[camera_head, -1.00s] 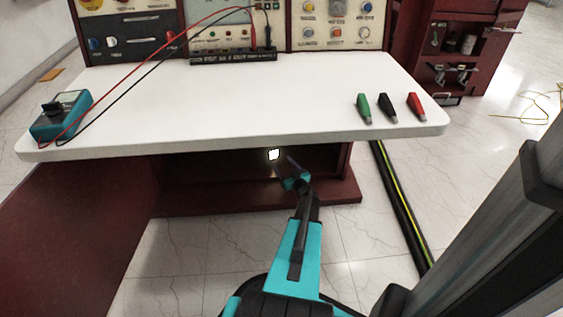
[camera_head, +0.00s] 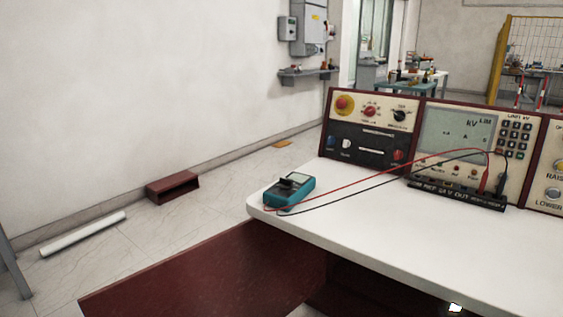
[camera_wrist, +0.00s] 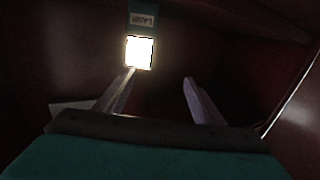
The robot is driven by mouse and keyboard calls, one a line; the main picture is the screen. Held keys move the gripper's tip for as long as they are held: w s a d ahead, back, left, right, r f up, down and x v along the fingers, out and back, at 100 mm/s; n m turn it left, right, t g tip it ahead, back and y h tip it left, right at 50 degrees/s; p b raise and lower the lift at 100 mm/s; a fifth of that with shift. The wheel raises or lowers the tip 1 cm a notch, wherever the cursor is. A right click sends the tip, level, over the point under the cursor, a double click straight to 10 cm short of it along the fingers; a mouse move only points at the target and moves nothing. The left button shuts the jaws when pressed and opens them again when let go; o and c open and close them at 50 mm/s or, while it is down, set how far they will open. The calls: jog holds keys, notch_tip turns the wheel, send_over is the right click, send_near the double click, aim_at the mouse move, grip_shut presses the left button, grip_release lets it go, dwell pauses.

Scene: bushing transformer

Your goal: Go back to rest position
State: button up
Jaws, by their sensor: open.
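My gripper (camera_wrist: 160,76) shows in the wrist view with its two fingers apart and nothing between them. It is in a dark, red-walled space. A bright white square light (camera_wrist: 139,52) with a small label above it shows ahead, near the tip of the left finger. In the head view my gripper and arm are out of the picture. A small bright patch (camera_head: 455,307) shows under the table's front edge there.
The white tabletop (camera_head: 355,215) holds a teal meter (camera_head: 290,190) with red and black leads running to a control panel (camera_head: 460,140). A red box (camera_head: 172,187) and a white bar (camera_head: 83,234) lie on the floor. Floor at left is mostly clear.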

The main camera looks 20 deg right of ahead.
jog(key=w+a+r+n+t+y+p, duration=0.1)
jog(key=w+a+r+n+y+p, duration=0.3)
jog(key=w+a, duration=0.75)
jog(key=w+a+r+m+t+y+p, duration=0.1)
jog(key=w+a+r+y+p, duration=0.1)
jog(key=w+a+r+p, duration=0.9)
jog(key=w+a+g+y+p, duration=0.15)
jog(key=a+g+p, duration=0.4)
jog(key=a, duration=2.35)
jog(key=s+a+n+g+p, duration=0.1)
jog(key=s+a+g+p, duration=0.65)
jog(key=s+a, duration=0.7)
jog(key=s+a+r+g+p, duration=0.1)
jog(key=s+a+g, duration=0.1)
jog(key=s, duration=0.8)
jog(key=s+a+r+n+g+y+p, duration=0.1)
jog(key=s+g, duration=0.3)
jog(key=s, duration=0.6)
jog(key=s+a+r+g+p, duration=0.1)
jog(key=s+g, duration=0.3)
jog(key=s, duration=0.6)
jog(key=shift+a+r+n, duration=0.4)
jog(key=shift+a+r, duration=0.15)
jog(key=shift+a, duration=0.35)
